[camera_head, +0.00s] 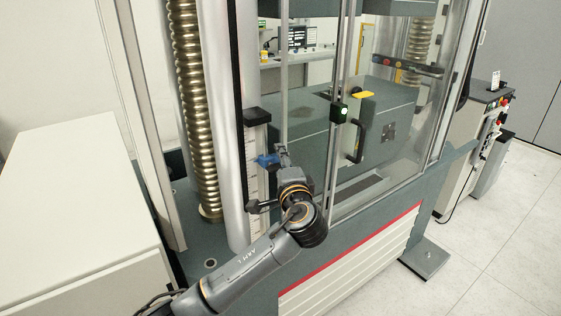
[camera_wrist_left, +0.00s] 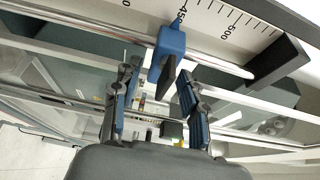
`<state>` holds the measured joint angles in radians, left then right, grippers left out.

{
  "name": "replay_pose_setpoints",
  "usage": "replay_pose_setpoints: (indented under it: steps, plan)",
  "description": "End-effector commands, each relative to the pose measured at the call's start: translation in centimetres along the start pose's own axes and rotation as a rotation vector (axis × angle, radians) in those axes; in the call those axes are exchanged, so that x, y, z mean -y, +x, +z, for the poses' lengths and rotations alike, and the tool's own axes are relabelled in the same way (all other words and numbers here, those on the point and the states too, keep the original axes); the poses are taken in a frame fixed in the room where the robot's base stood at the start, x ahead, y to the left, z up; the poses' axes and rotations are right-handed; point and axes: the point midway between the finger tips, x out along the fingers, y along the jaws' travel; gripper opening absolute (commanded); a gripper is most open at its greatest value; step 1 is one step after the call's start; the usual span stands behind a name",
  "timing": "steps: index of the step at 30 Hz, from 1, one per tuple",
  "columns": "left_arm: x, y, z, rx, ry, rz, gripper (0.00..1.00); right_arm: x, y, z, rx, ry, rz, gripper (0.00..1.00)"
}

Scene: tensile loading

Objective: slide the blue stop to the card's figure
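The blue stop (camera_wrist_left: 168,48) sits on a rail beside a white scale (camera_wrist_left: 215,18), close to the mark that looks like 450. A mark reading 500 lies farther right. In the head view the blue stop (camera_head: 266,160) is on the machine's left column, partly hidden by my gripper. My left gripper (camera_wrist_left: 160,70) is open, its two fingers apart on either side of the stop's lower tab, with gaps visible. In the head view my left gripper (camera_head: 282,158) is at the scale. A small white card (camera_head: 495,80) stands on the control box; its figure is too small to read. My right gripper is out of view.
Dark blocks stand above (camera_head: 257,116) and below (camera_head: 262,206) the blue stop along the scale. The glazed door with a black handle (camera_head: 356,140) is close to the right of my gripper. A white cabinet (camera_head: 70,200) stands left.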

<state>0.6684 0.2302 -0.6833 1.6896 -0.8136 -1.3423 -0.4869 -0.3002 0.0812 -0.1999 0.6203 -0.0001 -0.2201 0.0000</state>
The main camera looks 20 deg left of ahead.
Motion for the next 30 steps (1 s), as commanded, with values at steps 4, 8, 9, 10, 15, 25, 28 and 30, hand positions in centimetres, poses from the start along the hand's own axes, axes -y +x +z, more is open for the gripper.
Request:
replay_pose_setpoints:
  steps: [4, 8, 9, 10, 15, 25, 28, 30]
  plan:
    - [0.0, 0.0, 0.0, 0.000, 0.000, 0.000, 0.43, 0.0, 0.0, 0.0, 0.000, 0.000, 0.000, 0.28]
    - [0.0, -0.3, 0.0, 0.000, 0.000, 0.000, 0.43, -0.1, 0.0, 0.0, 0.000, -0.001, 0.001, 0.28]
    - [-0.1, -0.6, 0.0, -0.001, 0.000, 0.001, 0.43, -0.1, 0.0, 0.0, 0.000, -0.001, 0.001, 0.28]
    - [-0.1, -0.9, -0.1, -0.001, -0.001, 0.002, 0.43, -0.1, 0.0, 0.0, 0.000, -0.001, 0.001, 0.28]
    - [-0.1, -4.0, -0.1, -0.005, -0.003, 0.003, 0.43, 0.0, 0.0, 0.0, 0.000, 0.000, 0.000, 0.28]
    - [-0.1, -10.4, -0.1, -0.003, -0.001, 0.002, 0.43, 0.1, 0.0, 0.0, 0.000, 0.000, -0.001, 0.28]
    - [-0.1, -11.4, 0.0, -0.001, -0.001, 0.002, 0.43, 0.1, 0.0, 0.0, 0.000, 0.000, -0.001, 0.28]
    - [0.0, -11.8, 0.0, 0.000, -0.001, 0.001, 0.43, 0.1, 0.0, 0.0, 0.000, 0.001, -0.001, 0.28]
